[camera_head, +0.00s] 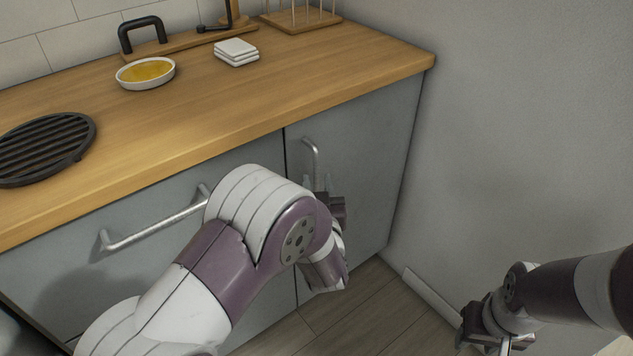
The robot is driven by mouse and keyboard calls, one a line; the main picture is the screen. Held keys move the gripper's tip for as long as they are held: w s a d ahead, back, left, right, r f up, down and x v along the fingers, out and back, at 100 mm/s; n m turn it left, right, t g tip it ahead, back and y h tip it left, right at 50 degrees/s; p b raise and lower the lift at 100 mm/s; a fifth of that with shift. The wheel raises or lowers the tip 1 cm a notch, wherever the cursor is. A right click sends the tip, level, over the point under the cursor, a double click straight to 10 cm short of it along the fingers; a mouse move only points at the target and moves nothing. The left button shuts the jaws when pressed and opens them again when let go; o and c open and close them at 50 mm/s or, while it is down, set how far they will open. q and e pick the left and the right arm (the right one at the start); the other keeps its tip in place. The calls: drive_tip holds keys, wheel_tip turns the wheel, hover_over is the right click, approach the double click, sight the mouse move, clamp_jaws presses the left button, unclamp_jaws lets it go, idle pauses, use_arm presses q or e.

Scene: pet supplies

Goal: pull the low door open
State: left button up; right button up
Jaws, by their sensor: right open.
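The low door (365,160) is a grey cabinet front under the wooden counter, beside the right wall, and it looks closed. Its silver vertical handle (313,158) is near the door's left edge. My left gripper (317,184) is at the lower end of this handle, with its fingertips beside or around the bar. My own arm and wrist hide much of it, so its grip is unclear. My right gripper (488,340) is open, low at the bottom right, away from the door and partly cut off by the frame.
A wider grey front with a long horizontal handle (155,225) is left of the door. The counter (220,105) holds a black grill plate (45,147), a bowl with yellow contents (146,72) and white stacked squares (236,52). The right wall (520,130) closely borders the door. Some floor (345,310) is clear.

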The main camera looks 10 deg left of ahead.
sight(317, 178)
use_arm(q)
drive_tip(key=shift+x, duration=1.65)
drive_tip(key=shift+c, duration=0.3)
clamp_jaws()
